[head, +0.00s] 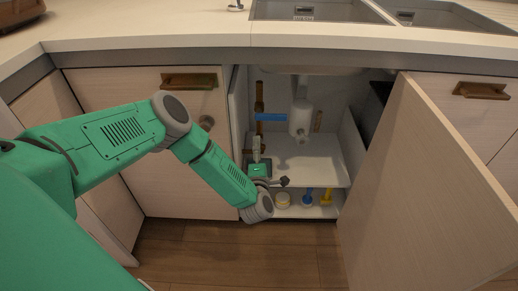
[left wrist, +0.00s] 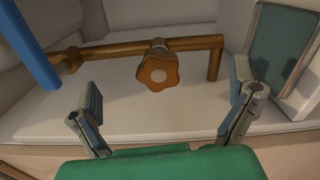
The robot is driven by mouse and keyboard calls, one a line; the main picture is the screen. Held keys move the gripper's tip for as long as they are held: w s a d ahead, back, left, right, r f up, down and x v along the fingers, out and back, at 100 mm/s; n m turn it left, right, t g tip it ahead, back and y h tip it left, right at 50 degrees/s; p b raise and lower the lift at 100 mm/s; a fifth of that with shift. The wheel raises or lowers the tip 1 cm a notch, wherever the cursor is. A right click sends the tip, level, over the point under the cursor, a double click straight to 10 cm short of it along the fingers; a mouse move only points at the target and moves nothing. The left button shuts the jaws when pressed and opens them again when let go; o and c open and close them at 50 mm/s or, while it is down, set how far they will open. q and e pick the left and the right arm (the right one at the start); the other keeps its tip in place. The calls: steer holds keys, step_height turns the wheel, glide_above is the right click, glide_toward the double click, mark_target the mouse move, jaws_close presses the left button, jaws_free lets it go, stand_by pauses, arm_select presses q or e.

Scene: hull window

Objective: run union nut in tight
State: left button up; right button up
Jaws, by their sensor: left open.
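In the left wrist view a copper-brown pipe (left wrist: 195,43) runs across the cabinet and turns down at its right end. A lobed copper-brown knob-like piece (left wrist: 157,71) faces me at its middle, with a grey collar behind it. I cannot tell for sure whether this piece is the union nut. My left gripper (left wrist: 166,94) is open and empty, its fingers apart on either side below the lobed piece, not touching it. In the head view my left gripper (head: 257,147) is inside the open cabinet, in front of the pipe (head: 259,97). My right gripper is not in view.
A blue bar (head: 271,117) crosses the pipe; it also shows at left in the left wrist view (left wrist: 32,50). A white cylinder (head: 302,118) hangs right of it. Small items, including a yellow one (head: 326,197), stand low inside. An open door (head: 425,190) bounds the right.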

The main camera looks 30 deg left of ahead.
arm_select(q)
steer(key=p+v, duration=0.1)
steer(key=v, duration=0.3)
steer(key=shift+s+d+p, duration=0.15)
steer(key=shift+s+p, duration=0.15)
steer(key=s+d+r+m+g+h+p, duration=0.1)
steer(key=s+d+m+g+h+p, duration=0.15)
steer(key=s+d+m+h, duration=0.35)
steer(key=s+d+m+g+h+p, duration=0.25)
steer(key=d+m+h, duration=0.25)
steer(key=d+m, duration=0.45)
steer(key=s+r+m+g+p, duration=0.25)
steer(key=s+m+g, duration=0.3)
steer(key=s, duration=0.75)
steer(key=s+a+r+m+g+y+p, duration=0.1)
steer(key=s+a+r+m+g, duration=0.3)
steer(key=s+a, duration=0.6)
steer(key=shift+s+r+m+y+p, duration=0.4)
steer(key=shift+s+r+m+p, duration=0.2)
steer(key=shift+s+r, duration=0.35)
